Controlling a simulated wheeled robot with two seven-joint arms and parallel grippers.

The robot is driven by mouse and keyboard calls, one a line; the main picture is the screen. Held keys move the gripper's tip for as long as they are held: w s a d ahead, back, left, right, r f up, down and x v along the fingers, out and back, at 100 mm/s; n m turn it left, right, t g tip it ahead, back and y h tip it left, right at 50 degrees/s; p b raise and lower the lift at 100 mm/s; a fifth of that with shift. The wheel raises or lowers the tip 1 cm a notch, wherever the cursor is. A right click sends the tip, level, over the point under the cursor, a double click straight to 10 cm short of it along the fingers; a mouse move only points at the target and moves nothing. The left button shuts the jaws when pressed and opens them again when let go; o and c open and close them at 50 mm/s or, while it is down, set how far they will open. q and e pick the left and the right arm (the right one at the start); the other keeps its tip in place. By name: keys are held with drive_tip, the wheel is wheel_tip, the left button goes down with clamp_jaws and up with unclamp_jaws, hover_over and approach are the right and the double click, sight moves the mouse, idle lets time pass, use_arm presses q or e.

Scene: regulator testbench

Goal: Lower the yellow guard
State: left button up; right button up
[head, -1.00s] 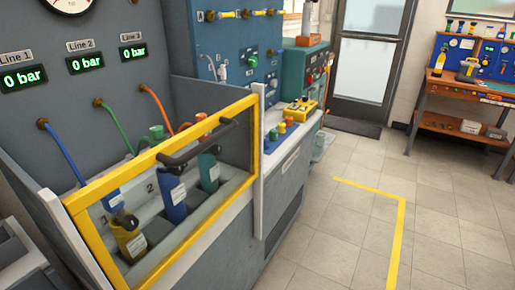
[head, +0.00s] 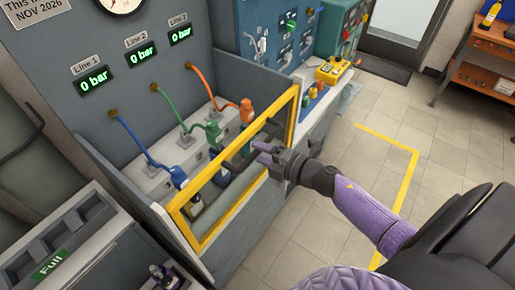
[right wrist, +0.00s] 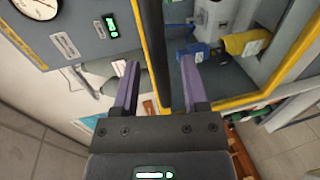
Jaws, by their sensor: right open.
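The yellow guard (head: 190,201) is a clear panel in a yellow frame, standing up across the front of the grey test bay. Its yellow frame also shows in the right wrist view (right wrist: 262,92). My right gripper (head: 259,152) is at the guard's front, by its dark handle. In the right wrist view the jaws (right wrist: 160,82) are open, with a dark bar (right wrist: 161,45), apparently the handle, between them. I cannot tell whether they touch it. Part of my left gripper (head: 165,275) shows at the bottom edge of the head view; its jaws are unclear.
Behind the guard, blue, green and orange hoses (head: 175,112) run to regulators in the bay. Line displays (head: 137,56) read 0 bar. A grey bin marked Full (head: 50,262) stands at lower left. Floor with yellow tape (head: 400,140) is clear at right.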

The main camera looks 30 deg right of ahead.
drive_tip(key=shift+x, duration=0.95)
clamp_jaws()
idle(0.7)
